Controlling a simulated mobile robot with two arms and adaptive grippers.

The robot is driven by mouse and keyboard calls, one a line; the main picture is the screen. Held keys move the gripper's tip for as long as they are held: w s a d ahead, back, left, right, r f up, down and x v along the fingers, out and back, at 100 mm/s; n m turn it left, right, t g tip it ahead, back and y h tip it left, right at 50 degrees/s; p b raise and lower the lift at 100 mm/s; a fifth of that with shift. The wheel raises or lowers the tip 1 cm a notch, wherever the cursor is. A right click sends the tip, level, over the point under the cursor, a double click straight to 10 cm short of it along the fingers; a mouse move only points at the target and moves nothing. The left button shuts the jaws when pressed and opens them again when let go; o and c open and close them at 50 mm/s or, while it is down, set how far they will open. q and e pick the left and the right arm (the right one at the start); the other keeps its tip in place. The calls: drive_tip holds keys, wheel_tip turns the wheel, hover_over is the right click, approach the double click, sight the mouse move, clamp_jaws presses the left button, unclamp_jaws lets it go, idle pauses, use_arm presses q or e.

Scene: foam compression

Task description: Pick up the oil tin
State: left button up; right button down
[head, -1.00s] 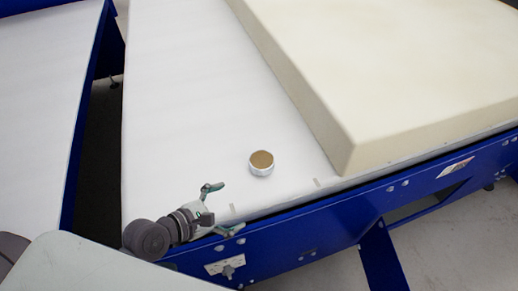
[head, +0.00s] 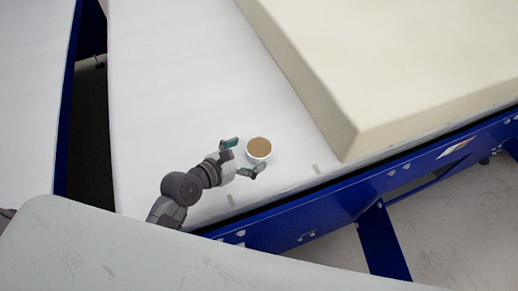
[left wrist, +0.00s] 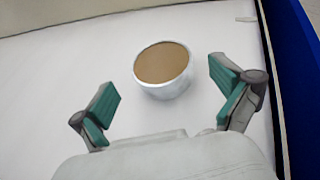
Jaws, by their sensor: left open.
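The oil tin (head: 259,149) is a small round white tin with a brown top, standing on the white conveyor surface (head: 190,80) near its front edge. In the left wrist view the tin (left wrist: 163,70) is ahead of the fingers, roughly midway between them. My left gripper (head: 244,157) is open, its teal-padded fingers spread on the near side of the tin. The left wrist view shows the same open gripper (left wrist: 167,100) with nothing between the pads. I cannot tell if a finger touches the tin. My right gripper is not in view.
A large cream foam block (head: 400,60) lies on the surface to the right of the tin. A blue frame rail (head: 330,205) runs along the front edge. A dark gap (head: 85,140) separates another white surface at the left. The surface behind the tin is clear.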

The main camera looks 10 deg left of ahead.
sight(261, 146)
use_arm(q)
drive_tip(key=x, duration=0.4)
drive_tip(key=shift+w+d, duration=0.2)
drive_tip(key=shift+r, duration=0.1)
drive_tip(key=c, duration=1.4)
drive_tip(key=shift+c, duration=0.2)
drive_tip(key=shift+r, duration=0.15)
